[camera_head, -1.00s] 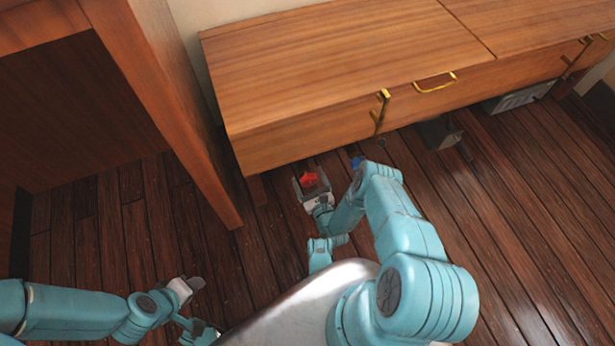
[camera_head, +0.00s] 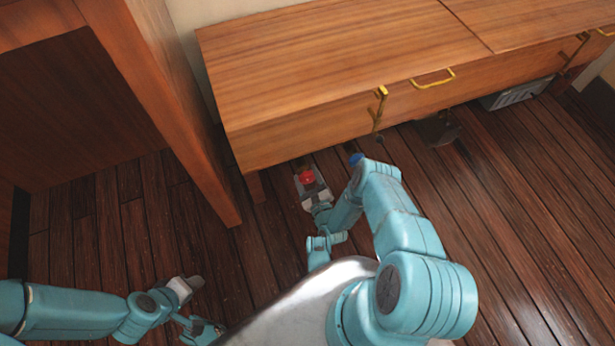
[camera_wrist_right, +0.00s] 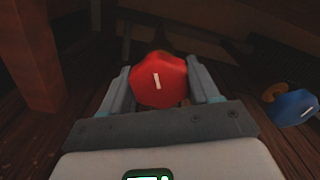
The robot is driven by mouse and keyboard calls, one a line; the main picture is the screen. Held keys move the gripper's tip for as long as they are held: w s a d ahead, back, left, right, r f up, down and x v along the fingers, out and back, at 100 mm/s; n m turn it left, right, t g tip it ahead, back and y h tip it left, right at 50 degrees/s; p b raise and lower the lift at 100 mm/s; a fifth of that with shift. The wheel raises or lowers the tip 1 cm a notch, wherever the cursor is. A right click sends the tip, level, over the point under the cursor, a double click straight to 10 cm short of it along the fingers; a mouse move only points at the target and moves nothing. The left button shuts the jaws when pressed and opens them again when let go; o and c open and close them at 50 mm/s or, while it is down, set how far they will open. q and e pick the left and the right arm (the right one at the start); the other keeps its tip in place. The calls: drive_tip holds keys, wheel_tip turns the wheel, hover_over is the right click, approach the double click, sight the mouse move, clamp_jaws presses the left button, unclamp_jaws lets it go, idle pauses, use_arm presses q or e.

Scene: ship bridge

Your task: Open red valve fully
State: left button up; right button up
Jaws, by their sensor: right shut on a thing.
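The red valve (camera_head: 307,177) is low near the floor, by the front edge of the wooden cabinet. My right gripper (camera_head: 311,184) is at it. In the right wrist view the valve's red knob (camera_wrist_right: 158,80) sits between the two fingers of my right gripper (camera_wrist_right: 160,88), which is shut on it. A white mark on the knob's face stands nearly upright, leaning slightly. My left gripper (camera_head: 198,304) is over the floor at the lower left, away from the valve; its fingers look apart.
A blue valve (camera_head: 356,159) is just right of the red one, also seen in the right wrist view (camera_wrist_right: 294,107). The wooden cabinet (camera_head: 330,60) with brass handles overhangs the valves. A wooden panel (camera_head: 185,120) stands at left. Dark plank floor is clear at right.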

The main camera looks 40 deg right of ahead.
drive_tip(key=n, duration=0.4)
drive_tip(key=shift+n, duration=0.3)
drive_tip(key=n, duration=0.4)
drive_tip(key=shift+n, duration=0.3)
drive_tip(key=n, duration=0.3)
drive_tip(key=shift+s+n, duration=0.1)
drive_tip(key=shift+n, duration=0.2)
drive_tip(key=n, duration=0.4)
drive_tip(key=shift+n, duration=0.3)
drive_tip(key=n, duration=0.3)
drive_tip(key=shift+n+p, duration=0.3)
drive_tip(key=shift+p, duration=0.1)
drive_tip(key=n, duration=0.3)
drive_tip(key=shift+n, duration=0.3)
use_arm(q)
drive_tip(key=shift+s+d+r+g+p, duration=0.15)
drive_tip(key=shift+s+r+g+p, duration=0.15)
drive_tip(key=shift+s+r+p, duration=0.55)
use_arm(e)
drive_tip(key=n, duration=0.6)
use_arm(q)
drive_tip(key=shift+w+r, duration=0.1)
drive_tip(key=shift+r, duration=0.05)
use_arm(e)
drive_tip(key=shift+n, duration=0.3)
drive_tip(key=o, duration=1.1)
drive_tip(key=shift+c, duration=0.2)
